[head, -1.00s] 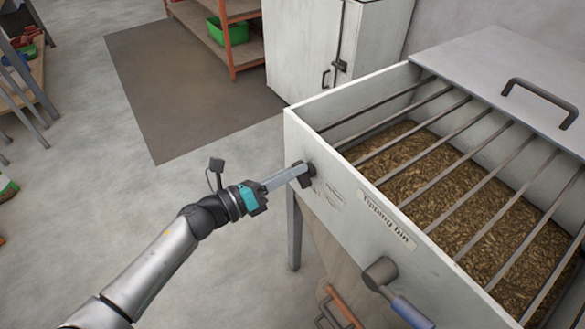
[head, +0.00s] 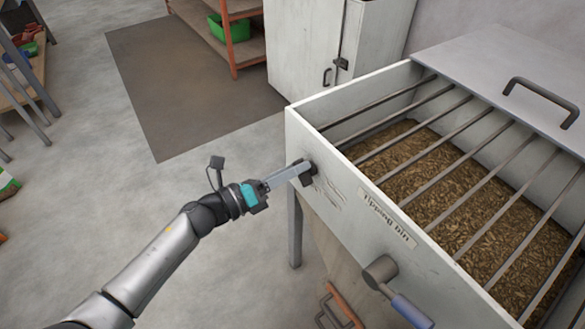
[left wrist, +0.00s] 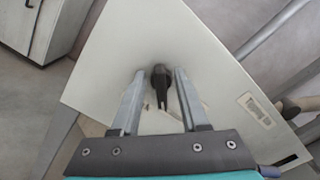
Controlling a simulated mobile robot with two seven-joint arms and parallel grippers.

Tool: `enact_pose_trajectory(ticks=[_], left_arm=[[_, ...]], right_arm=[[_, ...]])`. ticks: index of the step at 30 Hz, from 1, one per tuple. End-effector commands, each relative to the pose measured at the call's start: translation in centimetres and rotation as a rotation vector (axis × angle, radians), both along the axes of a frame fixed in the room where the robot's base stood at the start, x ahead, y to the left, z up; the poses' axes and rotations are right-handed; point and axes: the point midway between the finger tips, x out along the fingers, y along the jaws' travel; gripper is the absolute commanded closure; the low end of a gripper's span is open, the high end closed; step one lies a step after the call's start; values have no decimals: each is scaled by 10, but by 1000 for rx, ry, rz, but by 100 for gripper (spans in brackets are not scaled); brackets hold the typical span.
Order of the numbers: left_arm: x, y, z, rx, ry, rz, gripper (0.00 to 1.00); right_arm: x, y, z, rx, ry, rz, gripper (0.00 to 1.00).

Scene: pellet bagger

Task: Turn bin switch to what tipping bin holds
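The tipping bin (head: 343,196) is a pale box with brown chip-like pellets (head: 440,180) under a row of metal bars. Its front carries a label reading "Tipping bin" (head: 388,218). The black bin switch (head: 311,168) sits near the front panel's left end; it also shows in the left wrist view (left wrist: 160,84). Faint markings beside it are too small to read. My left gripper (head: 298,170) is at the switch. In the left wrist view, its fingers (left wrist: 159,72) stand apart on either side of the switch, with visible gaps. My right gripper is not in view.
A grey cover with a black handle (head: 541,98) lies over the bin's back part. A blue-handled lever (head: 408,308) sticks out at the lower front. A pale cabinet (head: 300,45) and an orange shelf with a green crate (head: 230,28) stand behind.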

Motion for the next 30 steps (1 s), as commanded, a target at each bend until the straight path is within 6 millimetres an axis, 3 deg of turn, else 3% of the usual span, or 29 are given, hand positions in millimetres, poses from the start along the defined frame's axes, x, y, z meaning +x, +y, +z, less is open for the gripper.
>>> enact_pose_trajectory(ticks=[14, 20, 30], left_arm=[[-3, 4, 0, 0, 1, 1, 52], [-22, 29, -1, 3, 5, 1, 52], [-68, 93, -1, 3, 5, 1, 52]], right_arm=[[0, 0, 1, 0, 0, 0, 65], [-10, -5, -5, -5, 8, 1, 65], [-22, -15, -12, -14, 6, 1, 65]])
